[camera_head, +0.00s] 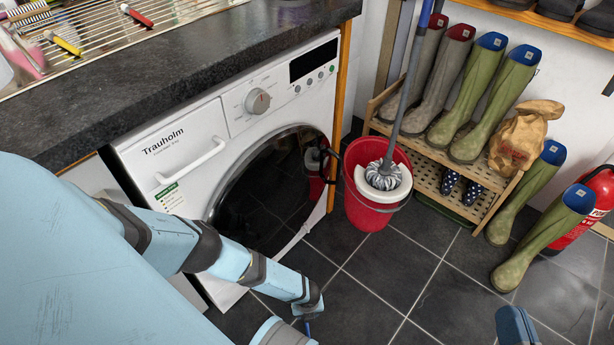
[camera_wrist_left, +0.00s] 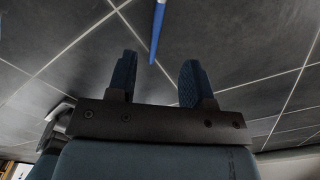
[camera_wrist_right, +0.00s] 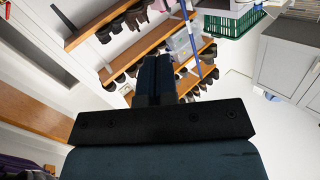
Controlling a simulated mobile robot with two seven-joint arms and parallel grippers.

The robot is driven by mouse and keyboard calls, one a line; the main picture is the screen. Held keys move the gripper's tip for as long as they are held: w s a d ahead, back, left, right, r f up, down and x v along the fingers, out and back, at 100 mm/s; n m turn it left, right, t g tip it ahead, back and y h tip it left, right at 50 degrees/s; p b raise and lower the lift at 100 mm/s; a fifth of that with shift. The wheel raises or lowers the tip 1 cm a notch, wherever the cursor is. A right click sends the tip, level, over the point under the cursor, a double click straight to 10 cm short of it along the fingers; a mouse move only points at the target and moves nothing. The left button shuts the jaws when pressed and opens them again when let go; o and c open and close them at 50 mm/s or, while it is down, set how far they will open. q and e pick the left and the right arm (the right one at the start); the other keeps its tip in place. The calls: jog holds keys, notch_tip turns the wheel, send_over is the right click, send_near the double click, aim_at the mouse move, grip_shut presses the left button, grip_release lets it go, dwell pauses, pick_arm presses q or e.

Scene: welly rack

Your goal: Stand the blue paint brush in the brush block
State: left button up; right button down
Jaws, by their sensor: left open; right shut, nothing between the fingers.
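A slim bright blue rod (camera_wrist_left: 158,32) shows beyond my open left gripper (camera_wrist_left: 157,72) in the left wrist view, its lower end pointing between the spread fingertips. It looks like the handle of the blue paint brush, but its bristles are out of view. I cannot tell whether it lies on the floor or hangs above it. My left gripper is largely hidden at the bottom of the head view. My right gripper (camera_head: 515,325) is over the floor at the lower right; its fingers are together and empty in the right wrist view (camera_wrist_right: 167,72). I cannot make out the brush block.
A wire rack (camera_head: 105,35) with a red-handled and a yellow-handled brush lies on the dark counter (camera_head: 200,60). Below is a washing machine (camera_head: 175,135). A red bucket (camera_head: 368,214) with a mop, a boot rack (camera_head: 440,180) and loose green boots stand right. The tiled floor in front is clear.

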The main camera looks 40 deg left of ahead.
pick_arm(q)
notch_tip(320, 180, down, 4)
jog(key=shift+d+f+b, duration=0.1)
jog(key=shift+f+b, duration=0.1)
jog(key=shift+b, duration=0.85)
jog(key=shift+f+b, duration=0.4)
jog(key=shift+f, duration=0.55)
jog(key=f+b, duration=0.4)
jog(key=shift+a+f, duration=0.2)
jog(key=shift+f, duration=0.35)
pick_arm(e)
jog(key=w+n, duration=0.1)
jog(key=w+d+f+n, duration=0.1)
jog(key=n, duration=0.1)
jog(key=w+n+t+y, duration=0.1)
jog(key=shift+d+f+n, duration=0.3)
jog(key=shift+d+f, duration=0.05)
jog(key=shift+d, duration=0.05)
pick_arm(q)
grip_shut()
